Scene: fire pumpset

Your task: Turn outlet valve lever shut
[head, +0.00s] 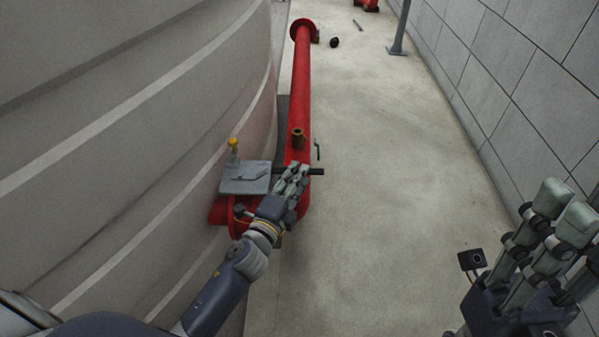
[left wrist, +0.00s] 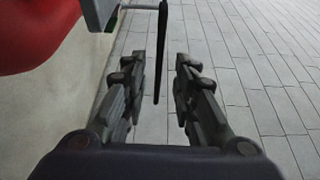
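The outlet valve lever (head: 315,171) is a thin dark bar running to the right from beside a grey plate (head: 240,178), over the red outlet pipe. My left gripper (head: 293,176) is at the lever and covers part of it in the head view. In the left wrist view the lever (left wrist: 162,45) hangs into the gap between the two finger sets of the left gripper (left wrist: 160,85), which are apart. No finger clearly touches it. My right gripper (head: 565,215) is at the lower right, empty, with its fingers apart. The valve body is largely hidden.
The large grey tank (head: 120,130) curves along the left. A tiled wall (head: 530,70) stands on the right. The concrete floor (head: 390,170) between is clear.

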